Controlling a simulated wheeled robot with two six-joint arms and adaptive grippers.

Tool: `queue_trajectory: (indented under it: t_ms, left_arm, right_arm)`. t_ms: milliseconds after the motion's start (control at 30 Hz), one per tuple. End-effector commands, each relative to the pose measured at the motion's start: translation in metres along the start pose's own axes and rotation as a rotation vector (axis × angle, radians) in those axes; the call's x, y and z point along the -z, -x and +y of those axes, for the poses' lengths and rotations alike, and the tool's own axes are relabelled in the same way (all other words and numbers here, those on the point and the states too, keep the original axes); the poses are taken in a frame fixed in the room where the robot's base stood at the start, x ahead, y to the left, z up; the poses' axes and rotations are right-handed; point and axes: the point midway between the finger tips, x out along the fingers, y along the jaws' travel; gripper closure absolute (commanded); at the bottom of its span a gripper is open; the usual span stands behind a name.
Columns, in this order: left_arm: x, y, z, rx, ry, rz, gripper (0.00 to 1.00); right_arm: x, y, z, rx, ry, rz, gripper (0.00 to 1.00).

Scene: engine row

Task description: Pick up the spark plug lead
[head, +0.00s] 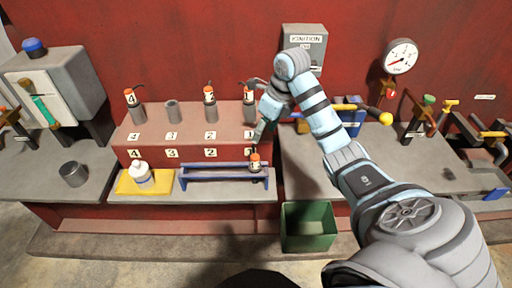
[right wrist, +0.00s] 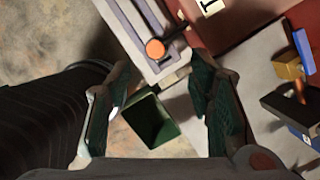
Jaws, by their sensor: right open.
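A spark plug lead (head: 255,161) with an orange top stands at the right end of the blue rack (head: 215,178). Its orange top also shows in the right wrist view (right wrist: 155,49), ahead of the fingers and apart from them. My right gripper (head: 259,132) is open and empty, just above this lead in the head view. Its two dark green finger pads also show in the right wrist view (right wrist: 163,95). Other leads, numbered 4 (head: 130,97), 2 (head: 209,95) and 1 (head: 249,96), stand on the engine block. The post at position 3 (head: 172,111) is bare. My left gripper is out of view.
A green bin (head: 308,227) stands below the bench edge, and also shows in the right wrist view (right wrist: 151,121). A white bottle (head: 142,172) stands on a yellow tray (head: 128,187) to the left. The ignition box (head: 304,45) and a gauge (head: 400,57) are behind my right arm.

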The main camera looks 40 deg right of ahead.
Motion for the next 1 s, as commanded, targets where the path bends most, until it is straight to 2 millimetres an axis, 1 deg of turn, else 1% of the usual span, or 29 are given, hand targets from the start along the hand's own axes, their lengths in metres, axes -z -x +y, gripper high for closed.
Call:
queue_trajectory:
  t_ms: [33, 67, 200, 300, 333, 400, 467, 533, 633, 733, 800, 967, 1000]
  left_arm:
    - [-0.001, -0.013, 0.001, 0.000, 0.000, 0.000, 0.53]
    - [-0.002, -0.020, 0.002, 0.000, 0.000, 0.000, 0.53]
    - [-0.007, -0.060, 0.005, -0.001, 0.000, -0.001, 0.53]
    - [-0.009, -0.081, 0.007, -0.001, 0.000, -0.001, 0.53]
    - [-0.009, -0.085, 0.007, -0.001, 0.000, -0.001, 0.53]
    - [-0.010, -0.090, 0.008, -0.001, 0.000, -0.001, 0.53]
    - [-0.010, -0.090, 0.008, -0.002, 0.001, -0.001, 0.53]
    - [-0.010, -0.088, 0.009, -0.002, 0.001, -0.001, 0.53]
    - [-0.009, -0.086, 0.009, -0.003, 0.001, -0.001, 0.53]
    - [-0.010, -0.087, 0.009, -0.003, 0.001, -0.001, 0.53]
    - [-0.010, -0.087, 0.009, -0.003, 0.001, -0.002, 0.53]
    - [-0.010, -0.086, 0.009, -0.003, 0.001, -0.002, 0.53]
    - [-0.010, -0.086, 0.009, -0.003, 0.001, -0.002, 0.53]
  right_arm:
    - [0.005, -0.011, -0.003, 0.007, -0.007, 0.019, 0.52]
    - [0.007, -0.018, -0.003, 0.008, -0.009, 0.025, 0.52]
    - [0.010, -0.060, -0.002, 0.007, -0.007, 0.022, 0.52]
    - [0.011, -0.082, -0.002, 0.006, -0.007, 0.022, 0.52]
    - [0.011, -0.087, -0.002, 0.007, -0.007, 0.022, 0.52]
    - [0.010, -0.093, -0.002, 0.007, -0.006, 0.022, 0.52]
    - [0.011, -0.097, -0.002, 0.007, -0.007, 0.023, 0.52]
    - [0.013, -0.105, 0.001, 0.006, -0.007, 0.026, 0.52]
    - [0.019, -0.123, 0.005, 0.005, -0.006, 0.026, 0.52]
    - [0.018, -0.138, 0.004, 0.005, -0.006, 0.023, 0.52]
    - [0.018, -0.142, 0.004, 0.007, -0.006, 0.023, 0.52]
    - [0.018, -0.142, 0.004, 0.007, -0.006, 0.022, 0.52]
    - [0.018, -0.142, 0.004, 0.007, -0.006, 0.022, 0.59]
